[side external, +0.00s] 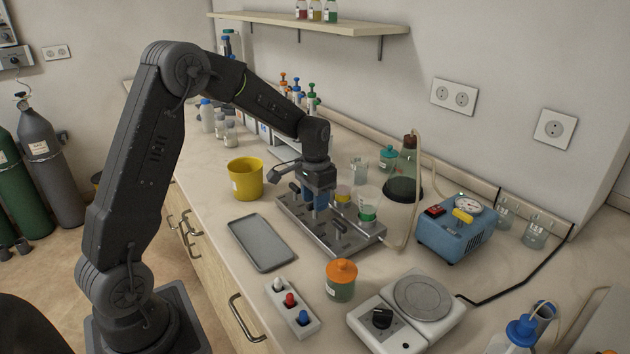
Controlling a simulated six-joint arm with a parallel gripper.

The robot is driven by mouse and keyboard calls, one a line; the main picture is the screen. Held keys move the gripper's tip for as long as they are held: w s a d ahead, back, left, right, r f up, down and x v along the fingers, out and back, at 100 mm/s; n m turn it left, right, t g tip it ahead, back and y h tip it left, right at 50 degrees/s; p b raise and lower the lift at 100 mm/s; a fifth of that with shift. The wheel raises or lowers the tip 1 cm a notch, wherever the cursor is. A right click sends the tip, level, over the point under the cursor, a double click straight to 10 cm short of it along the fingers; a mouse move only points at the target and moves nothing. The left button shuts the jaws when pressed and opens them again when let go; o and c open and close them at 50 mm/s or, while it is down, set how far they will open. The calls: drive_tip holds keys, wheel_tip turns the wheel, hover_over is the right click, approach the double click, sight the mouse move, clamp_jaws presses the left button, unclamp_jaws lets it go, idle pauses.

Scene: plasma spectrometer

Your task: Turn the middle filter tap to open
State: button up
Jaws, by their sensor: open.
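The metal filter manifold (349,246) lies on the bench, with filter cups along its top. A dark tap handle (337,228) shows on the manifold's front side. My gripper (312,207) points down over the manifold's left-middle part, close to the taps and cups. It is open. The arm and gripper cover part of the manifold, so I cannot tell the middle tap's position or whether the fingers touch it.
A grey tray (263,243) and yellow bucket (246,178) stand to the left. An orange-lidded jar (341,280) and hotplate (408,312) are in front. A dark-filled flask (404,172) with a hose stands behind, beside a blue pump (453,237).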

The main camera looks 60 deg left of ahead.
wheel_tip(320, 180, up, 13)
drive_tip(key=shift+r, duration=0.15)
idle(0.4)
wheel_tip(320, 180, up, 8)
idle(0.9)
idle(0.4)
drive_tip(key=s+d+f+t, duration=0.2)
drive_tip(key=s+d, duration=0.5)
drive_tip(key=s, duration=0.4)
drive_tip(key=s+d+f+t, duration=0.3)
drive_tip(key=s+d, duration=0.5)
drive_tip(key=s, duration=0.4)
drive_tip(key=shift+d+f+t, duration=0.2)
drive_tip(key=shift+f+t, duration=0.1)
drive_tip(key=shift+f, duration=0.35)
